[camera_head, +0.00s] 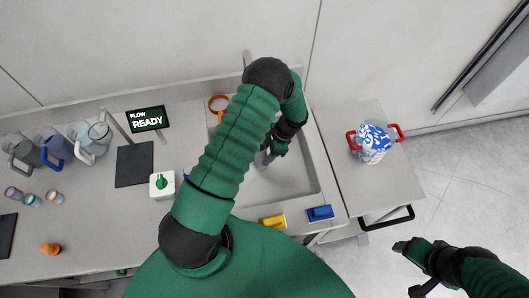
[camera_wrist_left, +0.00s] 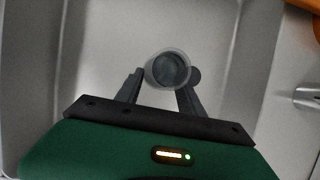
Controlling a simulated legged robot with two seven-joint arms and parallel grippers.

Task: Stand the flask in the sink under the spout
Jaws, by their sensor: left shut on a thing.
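My left gripper (camera_head: 268,158) is over the sink (camera_head: 300,185), mostly behind my own arm in the head view. In the left wrist view, my left gripper (camera_wrist_left: 163,88) is shut on the flask (camera_wrist_left: 168,68), seen from above as a grey round shape with a dark round opening. The sink floor (camera_wrist_left: 120,40) lies below and around it. I cannot tell whether the flask touches the floor. A metal stub (camera_wrist_left: 307,97) at the right edge of the wrist view may be the spout. My right gripper (camera_head: 412,268) is open and empty, off the bench at the lower right.
Several jugs (camera_head: 55,148) and small jars stand at the left. A sign (camera_head: 147,119) reads "FLOW READY". A white box with a green button (camera_head: 161,184) is left of the sink. Yellow (camera_head: 273,222) and blue (camera_head: 320,213) blocks sit at its front edge. A red-handled container (camera_head: 372,145) stands right.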

